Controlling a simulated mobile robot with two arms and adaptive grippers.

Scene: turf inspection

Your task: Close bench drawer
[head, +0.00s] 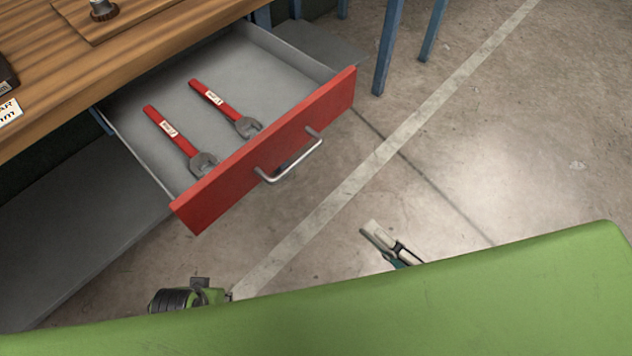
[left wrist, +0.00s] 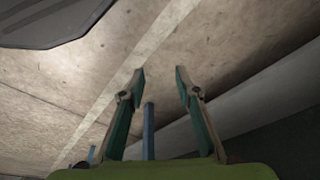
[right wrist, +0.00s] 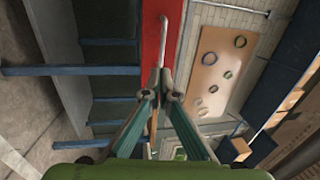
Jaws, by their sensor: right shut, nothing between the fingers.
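The bench drawer (head: 262,150) stands pulled out of the wooden bench, with its red front and metal bar handle (head: 295,162) facing the lower right. Two red-handled wrenches (head: 176,136) (head: 226,108) lie in its grey tray. My right gripper (head: 372,234) is shut and empty, in front of the drawer and apart from the handle in the head view. In the right wrist view the shut fingertips (right wrist: 166,84) line up with the handle (right wrist: 158,50) and red front (right wrist: 153,20). My left gripper (left wrist: 158,73) is open and empty, with its fingers pointing over the floor.
The wooden bench top (head: 60,70) lies at upper left, with a grey lower shelf (head: 80,215) beneath. Blue legs (head: 385,50) stand behind the drawer at upper right. The concrete floor (head: 500,130) to the right is clear, crossed by a pale painted line.

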